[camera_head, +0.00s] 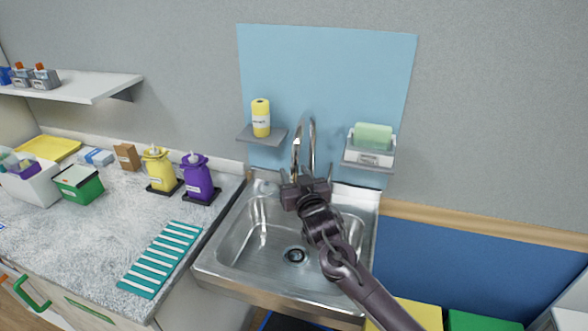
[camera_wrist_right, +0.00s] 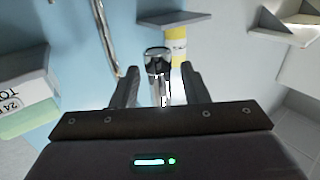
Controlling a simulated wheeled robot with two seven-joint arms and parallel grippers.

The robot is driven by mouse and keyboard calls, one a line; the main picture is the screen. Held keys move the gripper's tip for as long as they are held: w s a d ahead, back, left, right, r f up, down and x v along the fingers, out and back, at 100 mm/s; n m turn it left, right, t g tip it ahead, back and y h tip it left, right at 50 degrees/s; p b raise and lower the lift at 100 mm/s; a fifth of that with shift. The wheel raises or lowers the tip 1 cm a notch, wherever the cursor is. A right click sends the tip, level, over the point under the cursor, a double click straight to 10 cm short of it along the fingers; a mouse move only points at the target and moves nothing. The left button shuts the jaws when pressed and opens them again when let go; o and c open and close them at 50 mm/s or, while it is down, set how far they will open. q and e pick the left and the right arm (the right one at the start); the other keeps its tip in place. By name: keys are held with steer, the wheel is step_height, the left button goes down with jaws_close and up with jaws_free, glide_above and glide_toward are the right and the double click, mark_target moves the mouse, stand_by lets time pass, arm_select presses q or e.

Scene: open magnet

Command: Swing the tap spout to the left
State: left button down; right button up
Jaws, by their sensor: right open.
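The chrome tap (camera_head: 312,140) rises in a tall arch behind the steel sink (camera_head: 222,250), against a blue panel. Its spout (camera_head: 296,152) comes forward and down to my right gripper (camera_head: 306,178). The gripper hides the lower end of the spout and the tap's base in the head view. In the right wrist view, a chrome end of the tap (camera_wrist_right: 157,62) shows between the two dark fingers of the right gripper (camera_wrist_right: 160,72), with gaps on both sides. The right gripper is open. My left gripper is in neither view.
Yellow (camera_head: 160,170) and purple (camera_head: 199,178) dispensers and a striped teal mat (camera_head: 162,258) are on the counter.

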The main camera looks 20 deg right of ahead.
steer(key=shift+w, duration=0.35)
jaws_close()
